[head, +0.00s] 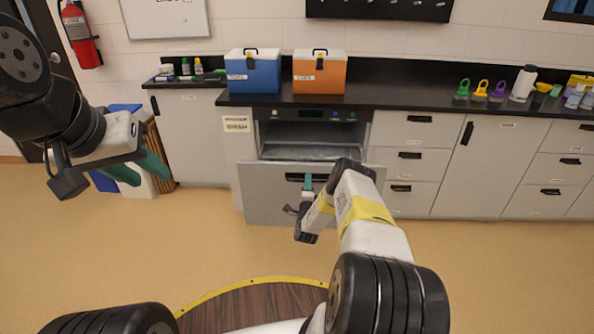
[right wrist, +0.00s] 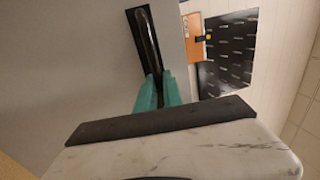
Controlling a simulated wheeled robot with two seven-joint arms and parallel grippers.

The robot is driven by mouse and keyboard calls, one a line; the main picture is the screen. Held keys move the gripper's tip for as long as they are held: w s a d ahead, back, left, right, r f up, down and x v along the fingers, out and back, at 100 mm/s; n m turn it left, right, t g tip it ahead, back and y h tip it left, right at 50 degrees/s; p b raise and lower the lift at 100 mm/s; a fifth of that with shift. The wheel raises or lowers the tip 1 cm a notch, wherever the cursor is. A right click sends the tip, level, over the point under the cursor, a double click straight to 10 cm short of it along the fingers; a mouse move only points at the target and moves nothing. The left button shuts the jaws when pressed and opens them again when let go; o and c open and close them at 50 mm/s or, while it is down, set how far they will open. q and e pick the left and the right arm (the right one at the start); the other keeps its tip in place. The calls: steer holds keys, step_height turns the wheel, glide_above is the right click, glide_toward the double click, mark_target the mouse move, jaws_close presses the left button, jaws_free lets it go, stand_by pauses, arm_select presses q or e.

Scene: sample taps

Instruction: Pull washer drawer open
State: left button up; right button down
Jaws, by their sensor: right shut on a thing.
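The washer (head: 305,117) is under the dark counter, with a control strip along its top and its grey interior showing. Its drawer front (head: 262,204) stands out from the cabinet line, with the opening visible above and behind it. The dark bar handle (head: 294,177) is on the front's upper part. My right gripper (head: 308,183) is shut on this handle; in the right wrist view its teal fingers (right wrist: 158,92) close around the handle bar (right wrist: 148,40). My left gripper (head: 140,169) is open and empty at the left, away from the washer.
A blue cooler (head: 253,75) and an orange cooler (head: 319,76) stand on the counter above. Closed drawers (head: 405,160) are right of the washer. Bins (head: 128,180) stand at the left. The tan floor (head: 500,270) in front is clear.

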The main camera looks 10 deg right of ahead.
steer(key=shift+s+a, duration=0.1)
steer(key=shift+s, duration=0.3)
steer(key=c, duration=1.8)
jaws_free()
steer(key=shift+o, duration=0.2)
steer(key=v, duration=0.7)
steer(key=shift+s, duration=0.35)
steer(key=shift+a+f, duration=0.1)
steer(key=shift+f, duration=0.05)
